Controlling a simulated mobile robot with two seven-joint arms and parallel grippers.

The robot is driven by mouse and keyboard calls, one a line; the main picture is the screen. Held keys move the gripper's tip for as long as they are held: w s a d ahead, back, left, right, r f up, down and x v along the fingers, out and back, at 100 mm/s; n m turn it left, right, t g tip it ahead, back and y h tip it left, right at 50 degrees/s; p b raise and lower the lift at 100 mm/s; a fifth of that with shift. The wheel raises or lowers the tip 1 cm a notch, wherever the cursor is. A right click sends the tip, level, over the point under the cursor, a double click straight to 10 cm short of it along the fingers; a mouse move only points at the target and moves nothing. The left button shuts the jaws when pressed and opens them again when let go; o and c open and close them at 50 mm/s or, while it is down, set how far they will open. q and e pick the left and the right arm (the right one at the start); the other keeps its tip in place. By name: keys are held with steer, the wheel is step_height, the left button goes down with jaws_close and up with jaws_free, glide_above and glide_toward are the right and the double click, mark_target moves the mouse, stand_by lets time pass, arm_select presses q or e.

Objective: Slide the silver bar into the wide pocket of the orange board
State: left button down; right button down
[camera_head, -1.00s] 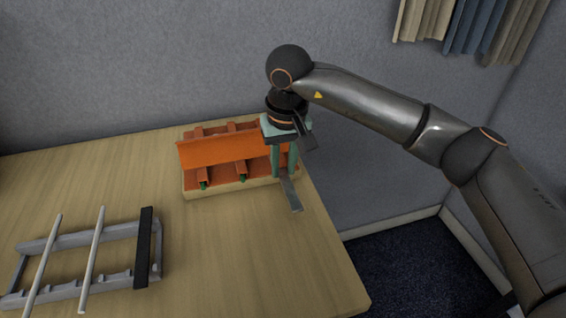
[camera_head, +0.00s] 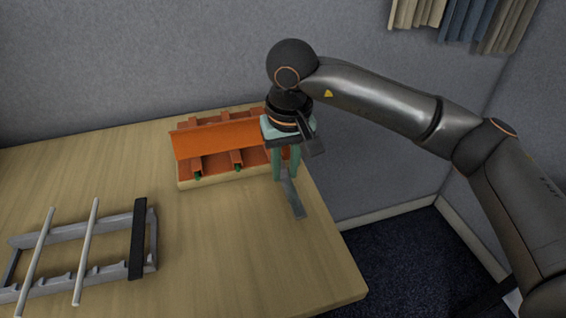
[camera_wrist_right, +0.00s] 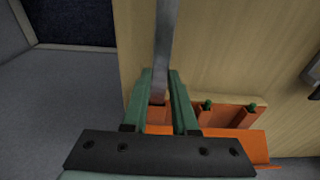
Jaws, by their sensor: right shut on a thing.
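The orange board (camera_head: 217,139) sits near the back right of the table, with raised dividers and a tilted orange panel over its pockets. In the right wrist view its orange part (camera_wrist_right: 238,119) shows beyond the fingers. My right gripper (camera_head: 287,174) is over the board's right end, pointing down, shut on the silver bar (camera_head: 293,199). The bar sticks out toward the table's front right. In the right wrist view the bar (camera_wrist_right: 165,45) runs from between the green fingers (camera_wrist_right: 160,88) away over the table. Whether its end touches a pocket is hidden. My left gripper is not in view.
A grey rack (camera_head: 108,277) with two light rods across it and a black bar (camera_head: 138,238) at its right end stands at the front left. The table's right edge lies close to the silver bar. The table (camera_head: 225,245) between rack and board is clear.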

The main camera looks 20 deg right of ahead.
mark_target(292, 193)
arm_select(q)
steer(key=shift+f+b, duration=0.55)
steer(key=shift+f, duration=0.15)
arm_select(e)
steer(key=shift+s+d, duration=0.1)
steer(key=shift+s, duration=2.4)
arm_select(q)
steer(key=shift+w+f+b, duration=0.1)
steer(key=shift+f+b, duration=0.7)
steer(key=shift+b, duration=0.05)
arm_select(e)
steer(key=shift+f, duration=0.1)
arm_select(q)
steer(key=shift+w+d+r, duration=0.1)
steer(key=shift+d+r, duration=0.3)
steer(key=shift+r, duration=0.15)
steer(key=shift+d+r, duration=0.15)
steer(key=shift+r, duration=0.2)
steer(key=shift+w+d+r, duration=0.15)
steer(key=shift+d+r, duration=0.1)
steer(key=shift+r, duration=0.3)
arm_select(e)
steer(key=shift+w, duration=0.35)
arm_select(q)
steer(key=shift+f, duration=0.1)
arm_select(e)
steer(key=shift+w, duration=1.05)
